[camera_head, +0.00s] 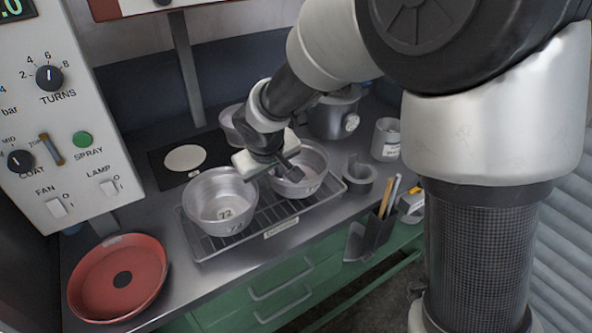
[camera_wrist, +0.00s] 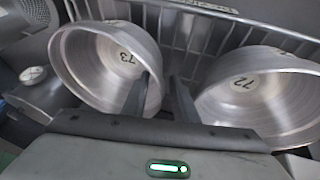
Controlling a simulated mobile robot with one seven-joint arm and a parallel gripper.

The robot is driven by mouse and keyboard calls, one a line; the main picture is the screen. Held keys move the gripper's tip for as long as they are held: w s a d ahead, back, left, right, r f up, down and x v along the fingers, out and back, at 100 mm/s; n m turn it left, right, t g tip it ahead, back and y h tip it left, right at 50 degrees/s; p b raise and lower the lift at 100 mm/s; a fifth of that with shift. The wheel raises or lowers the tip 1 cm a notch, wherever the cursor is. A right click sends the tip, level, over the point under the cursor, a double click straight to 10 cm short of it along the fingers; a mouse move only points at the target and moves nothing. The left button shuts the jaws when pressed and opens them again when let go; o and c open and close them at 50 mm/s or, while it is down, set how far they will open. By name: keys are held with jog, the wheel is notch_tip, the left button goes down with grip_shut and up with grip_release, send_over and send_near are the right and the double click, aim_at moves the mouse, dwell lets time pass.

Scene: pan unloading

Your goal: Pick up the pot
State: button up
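Two silver metal pots stand side by side on a wire rack. The left pot (camera_head: 222,203) is marked 72; it shows at the right of the wrist view (camera_wrist: 262,98). The right pot (camera_head: 308,180) is marked 73 inside in the wrist view (camera_wrist: 100,70). My gripper (camera_head: 281,176) points down at the left rim of pot 73, beside the gap between the pots. In the wrist view its fingers (camera_wrist: 162,98) are apart, one over the inside of pot 73 and one outside its wall. Nothing is clamped; whether the fingers touch the wall is unclear.
The wire rack (camera_head: 262,243) sits on a steel counter. A red pan (camera_head: 118,279) lies at the front left. A control panel (camera_head: 62,120) rises at left.

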grip_shut()
jog(key=shift+r, duration=0.1)
notch_tip(320, 180, up, 10)
jog(key=shift+f+p, duration=0.2)
jog(key=shift+p, duration=0.8)
jog(key=s+d+m+h+p, duration=0.3)
jog(key=d+m+p, duration=0.4)
jog(key=d, duration=1.4)
jog(key=s+p, duration=0.1)
jog(key=p, duration=0.1)
jog(key=shift+s+d+g+p, duration=0.15)
jog(key=shift+g+p, duration=0.15)
jog(key=shift+g, duration=0.1)
